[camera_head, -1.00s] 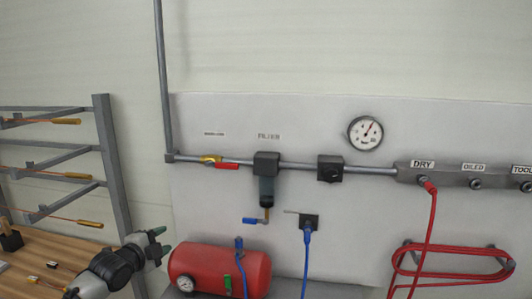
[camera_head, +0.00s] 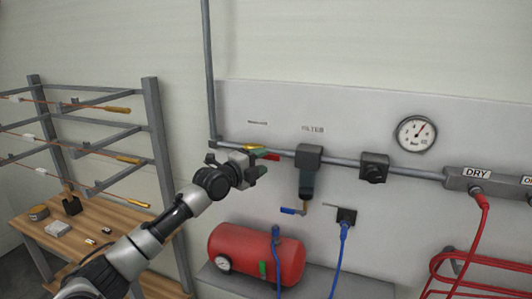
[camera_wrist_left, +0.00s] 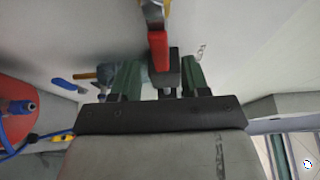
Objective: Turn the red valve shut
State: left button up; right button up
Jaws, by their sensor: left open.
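The red valve is a red lever (camera_head: 268,156) on a brass body (camera_head: 249,147), set in the grey wall pipe left of the filter. The lever points right, roughly along the pipe. My left gripper (camera_head: 260,162) is at the lever in the head view and hides part of the valve. In the left wrist view, the red lever (camera_wrist_left: 158,52) reaches down toward the gap between the open green fingers of my left gripper (camera_wrist_left: 160,77). I cannot tell whether a finger touches it. My right gripper is not in view.
The filter (camera_head: 308,157) hangs from the pipe just right of the lever, with a blue-handled drain below. A red tank (camera_head: 256,254) stands beneath. A rack (camera_head: 160,140) and wooden bench (camera_head: 115,222) are at left. A gauge (camera_head: 416,133) is at right.

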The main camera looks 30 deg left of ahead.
pick_arm(q)
jog(key=shift+w+d, duration=0.2)
jog(key=shift+w, duration=1.05)
grip_shut()
